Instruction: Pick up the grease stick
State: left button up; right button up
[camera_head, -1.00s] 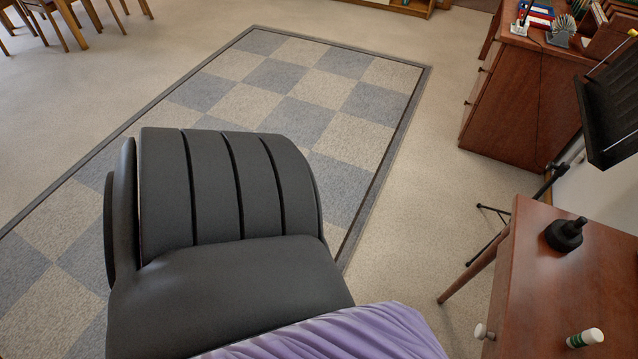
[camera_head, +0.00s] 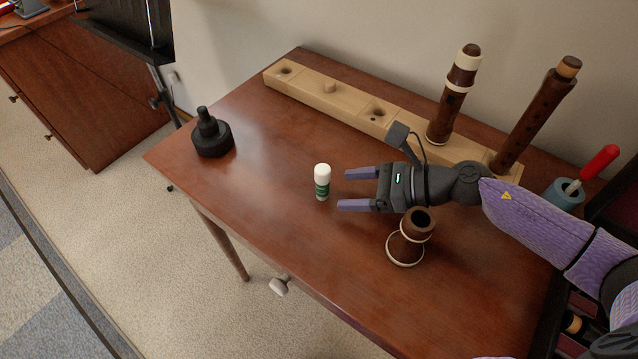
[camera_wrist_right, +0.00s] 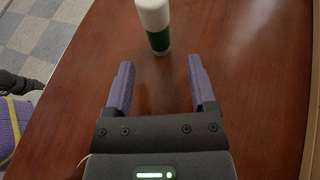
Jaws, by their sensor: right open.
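The grease stick (camera_head: 322,182) is a small upright tube with a white cap and a green label, standing on the wooden table. My right gripper (camera_head: 341,190) is open, low over the table, just to the right of the stick, with its fingertips pointing at it. In the right wrist view the stick (camera_wrist_right: 156,27) stands just beyond the two purple fingers (camera_wrist_right: 158,75), roughly in line with the gap between them. Nothing is between the fingers. My left gripper is not in view.
A brown wooden instrument piece (camera_head: 408,238) stands just below my right gripper. A long wooden block stand (camera_head: 345,103) with two upright recorder parts runs along the back. A black knobbed object (camera_head: 212,136) is at the left. A blue cup (camera_head: 563,195) with a red-handled tool is at the right.

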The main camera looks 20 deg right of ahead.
aim_at(329, 189)
jog(key=x, duration=0.4)
jog(key=shift+w+a+r+b, duration=0.1)
jog(key=shift+w+a+b, duration=0.05)
jog(key=shift+a+b, duration=0.15)
grip_shut()
